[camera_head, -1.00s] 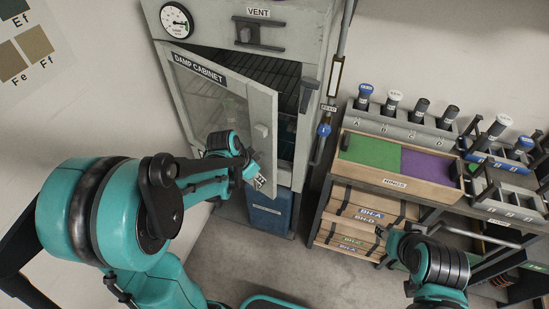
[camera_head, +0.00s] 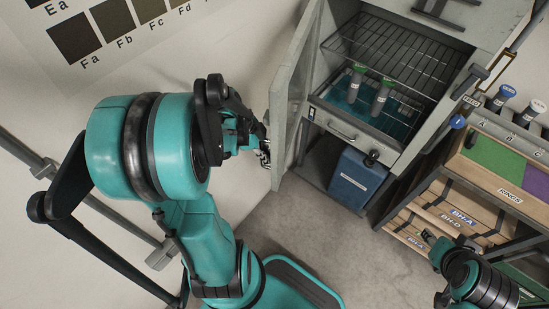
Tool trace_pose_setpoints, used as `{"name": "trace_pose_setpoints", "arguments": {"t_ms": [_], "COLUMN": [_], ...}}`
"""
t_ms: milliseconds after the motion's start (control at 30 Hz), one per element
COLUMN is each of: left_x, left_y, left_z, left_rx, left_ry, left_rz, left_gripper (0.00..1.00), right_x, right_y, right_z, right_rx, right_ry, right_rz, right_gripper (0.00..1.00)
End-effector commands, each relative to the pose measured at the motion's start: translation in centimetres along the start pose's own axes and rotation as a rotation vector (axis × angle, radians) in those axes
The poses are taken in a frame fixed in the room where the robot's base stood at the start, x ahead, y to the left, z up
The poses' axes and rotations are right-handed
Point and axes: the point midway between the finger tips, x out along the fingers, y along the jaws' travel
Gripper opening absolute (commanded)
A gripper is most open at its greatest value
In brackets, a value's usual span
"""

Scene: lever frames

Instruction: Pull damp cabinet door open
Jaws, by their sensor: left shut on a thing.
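The damp cabinet door (camera_head: 290,95) stands wide open, swung out to the left and seen nearly edge-on.
A rack with a green and purple tray (camera_head: 490,155) and labelled wooden boxes (camera_head: 455,212) is at the right. The wall is close on the left. The floor in front of the cabinet is clear.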

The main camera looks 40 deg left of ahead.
Motion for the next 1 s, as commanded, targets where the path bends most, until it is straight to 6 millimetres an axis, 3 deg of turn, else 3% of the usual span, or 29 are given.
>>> {"name": "trace_pose_setpoints", "arguments": {"t_ms": [100, 300, 800, 833, 867, 1000], "left_x": [-0.6, -1.3, -1.6, -1.6, -1.7, -1.9], "left_y": [0.0, -0.7, -0.9, -0.9, -0.8, -0.6], "left_z": [2.1, 4.0, 4.7, 4.7, 4.7, 4.9], "left_rx": [-0.007, -0.008, -0.009, -0.010, -0.010, -0.008], "left_ry": [-0.010, -0.011, -0.012, -0.013, -0.012, -0.008], "left_rz": [0.014, 0.015, 0.015, 0.014, 0.014, 0.010], "left_gripper": [0.00, 0.00, 0.00, 0.16, 0.20, 0.20], "right_x": [0.0, -0.1, -0.1, -0.2, -0.2, -0.7], "right_y": [-0.8, -1.8, -2.0, -2.1, -2.1, -2.1], "right_z": [0.4, 0.7, 0.8, 0.8, 0.9, 1.2], "right_rx": [0.000, 0.000, 0.000, 0.000, 0.000, -0.001], "right_ry": [-0.001, -0.001, -0.002, -0.002, -0.001, 0.003], "right_rz": [0.000, -0.001, -0.002, -0.002, -0.002, -0.002], "right_gripper": [0.40, 0.40, 0.40, 0.40, 0.40, 0.40]}}
